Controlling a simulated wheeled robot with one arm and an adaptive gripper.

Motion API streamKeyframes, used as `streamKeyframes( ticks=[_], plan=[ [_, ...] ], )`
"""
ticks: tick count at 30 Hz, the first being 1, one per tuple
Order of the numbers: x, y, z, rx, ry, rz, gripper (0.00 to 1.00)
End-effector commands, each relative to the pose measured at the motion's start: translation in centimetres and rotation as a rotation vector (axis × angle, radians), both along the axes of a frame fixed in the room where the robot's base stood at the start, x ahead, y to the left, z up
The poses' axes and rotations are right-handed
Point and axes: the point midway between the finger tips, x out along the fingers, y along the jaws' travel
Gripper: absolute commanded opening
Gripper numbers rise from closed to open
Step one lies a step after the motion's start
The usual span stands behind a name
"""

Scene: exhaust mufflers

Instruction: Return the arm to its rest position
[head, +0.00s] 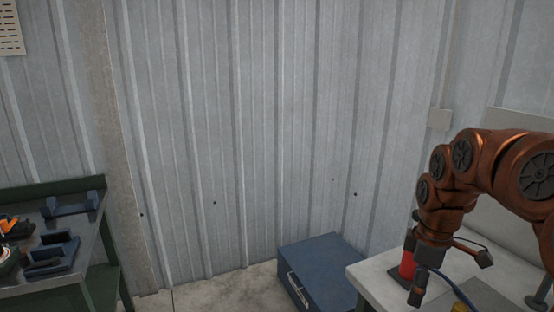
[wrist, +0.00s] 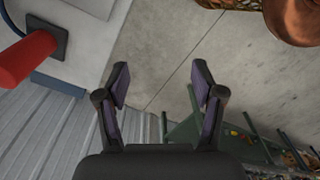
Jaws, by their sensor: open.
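My gripper (wrist: 160,85) is open and empty in the wrist view, with its two dark fingers well apart over bare concrete floor. In the head view my orange-brown arm comes in from the right and bends down over a pale table. A red cylinder on a dark square base (head: 407,265) stands on the table beside the arm's end. It also shows in the wrist view (wrist: 25,58), to the left of the fingers and apart from them.
The pale table (head: 372,274) is at the lower right. A blue cabinet (head: 325,268) stands on the floor left of it. A green workbench (head: 60,192) with dark holders and orange parts is at the far left. A corrugated wall (head: 270,130) closes the back.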

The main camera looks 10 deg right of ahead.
Motion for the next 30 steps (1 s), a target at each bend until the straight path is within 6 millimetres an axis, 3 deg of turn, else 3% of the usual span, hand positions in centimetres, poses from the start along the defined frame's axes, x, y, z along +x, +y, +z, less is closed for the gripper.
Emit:
streamKeyframes(
  ticks=[3,12,21,25,30],
  plan=[
    [-2.6,4.5,-0.1,-0.003,0.022,-0.079,0.68],
    [-10.5,12.3,-2.0,-0.031,0.08,-0.368,0.68],
    [-19.0,15.9,-5.3,-0.078,0.134,-0.714,0.68],
    [-21.1,16.3,-6.3,-0.092,0.146,-0.818,0.68],
    [-22.0,16.6,-6.7,-0.097,0.15,-0.871,0.68]
  ],
)
